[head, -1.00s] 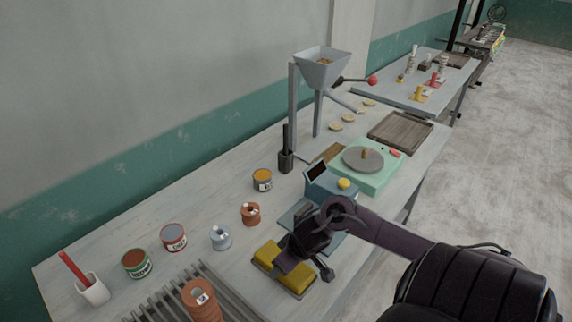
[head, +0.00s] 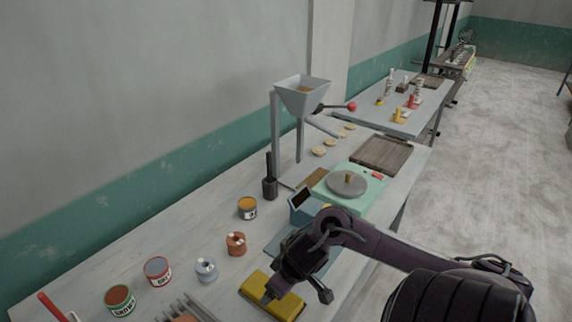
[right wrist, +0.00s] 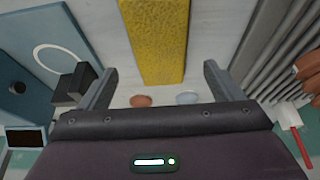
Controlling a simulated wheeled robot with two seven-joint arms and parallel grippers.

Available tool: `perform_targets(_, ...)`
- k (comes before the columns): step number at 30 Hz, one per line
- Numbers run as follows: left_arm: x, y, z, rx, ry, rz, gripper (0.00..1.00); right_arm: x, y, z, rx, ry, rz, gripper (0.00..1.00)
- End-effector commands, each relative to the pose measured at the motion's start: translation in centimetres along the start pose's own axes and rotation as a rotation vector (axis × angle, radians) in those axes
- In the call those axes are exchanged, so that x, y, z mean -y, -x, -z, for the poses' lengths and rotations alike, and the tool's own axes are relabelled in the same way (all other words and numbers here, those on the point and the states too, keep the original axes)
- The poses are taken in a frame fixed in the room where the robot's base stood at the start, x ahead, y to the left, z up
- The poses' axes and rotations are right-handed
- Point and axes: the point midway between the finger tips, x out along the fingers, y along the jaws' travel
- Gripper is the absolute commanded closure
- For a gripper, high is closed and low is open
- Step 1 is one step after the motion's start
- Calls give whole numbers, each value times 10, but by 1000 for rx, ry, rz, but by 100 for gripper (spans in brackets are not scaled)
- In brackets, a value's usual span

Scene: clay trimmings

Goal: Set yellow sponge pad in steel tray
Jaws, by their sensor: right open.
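The yellow sponge pad (head: 287,307) lies flat near the front of the workbench, partly hidden by my right gripper. It also shows as a yellow strip in the right wrist view (right wrist: 152,40). My right gripper (head: 297,293) is open, just above and at the pad. In the right wrist view its two fingers (right wrist: 156,84) stand apart on either side of the pad's line, with gaps on both sides, and do not grip it. I cannot clearly make out a steel tray. My left gripper is not in view.
A blue scale-like box (head: 303,208) and a green wheel unit (head: 364,181) stand beyond the gripper. A grey slatted rack (right wrist: 268,55) lies beside the pad. A hopper (head: 303,95) stands behind.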

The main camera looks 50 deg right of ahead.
Motion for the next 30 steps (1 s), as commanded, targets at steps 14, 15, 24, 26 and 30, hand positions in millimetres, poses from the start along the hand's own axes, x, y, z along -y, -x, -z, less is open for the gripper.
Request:
perform_targets(14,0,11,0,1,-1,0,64,0,65,0,0,-1,-1,14)
perform_targets(15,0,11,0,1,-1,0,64,0,65,0,0,-1,-1,14)
perform_targets(24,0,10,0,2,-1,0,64,0,65,0,1,-1,0,14)
perform_targets(26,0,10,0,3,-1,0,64,0,65,0,1,-1,0,14)
perform_targets(30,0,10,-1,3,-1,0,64,0,65,0,1,-1,0,14)
